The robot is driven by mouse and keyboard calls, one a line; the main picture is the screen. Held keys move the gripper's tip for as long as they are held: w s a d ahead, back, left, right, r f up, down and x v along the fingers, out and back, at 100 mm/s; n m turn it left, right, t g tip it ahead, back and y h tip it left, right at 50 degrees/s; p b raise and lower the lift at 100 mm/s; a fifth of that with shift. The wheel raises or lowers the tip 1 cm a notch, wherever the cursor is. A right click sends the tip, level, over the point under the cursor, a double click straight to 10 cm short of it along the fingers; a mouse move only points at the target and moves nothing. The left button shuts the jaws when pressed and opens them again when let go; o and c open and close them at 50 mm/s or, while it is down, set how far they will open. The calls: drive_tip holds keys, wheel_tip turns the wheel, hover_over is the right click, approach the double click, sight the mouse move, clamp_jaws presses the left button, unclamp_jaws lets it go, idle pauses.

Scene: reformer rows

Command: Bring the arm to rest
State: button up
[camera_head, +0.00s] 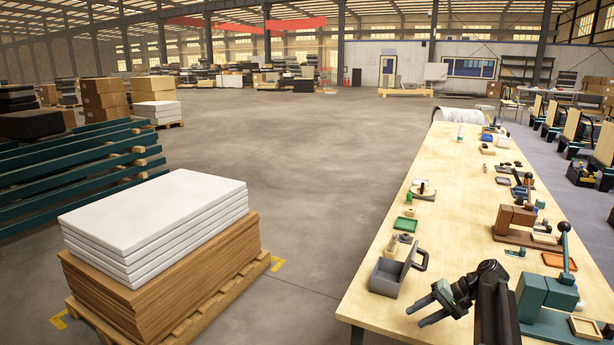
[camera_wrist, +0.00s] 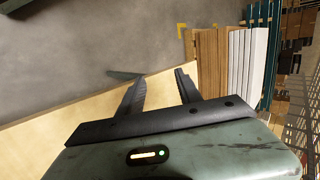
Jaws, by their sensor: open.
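My gripper (camera_head: 431,311) is over the near end of the long wooden workbench (camera_head: 376,308) in the head view, its jaws pointing left. In the wrist view my gripper (camera_wrist: 160,86) is open, with nothing between its two fingers. My dark arm rises from the bottom of the head view and bends at the wrist. A grey open box with a handle (camera_head: 386,279) stands on the bench just behind my gripper. The gripper looks apart from it.
A teal press (camera_head: 546,292) with a lever stands right of my arm. A brown press (camera_head: 512,220), a green tray (camera_head: 405,224) and small parts lie farther along the bench. A pallet stack with white sheets (camera_head: 155,215) stands left. Open floor (camera_head: 310,180) lies between.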

drive_tip(key=s+a+f+n+g+h+p, duration=0.2)
drive_tip(key=s+a+h, duration=0.6)
drive_tip(key=s+a, duration=0.5)
drive_tip(key=a+f+n, duration=0.1)
drive_tip(key=a+n, duration=0.1)
drive_tip(key=a, duration=0.2)
drive_tip(key=shift+s+f+p, duration=0.3)
drive_tip(key=shift+c, duration=0.5)
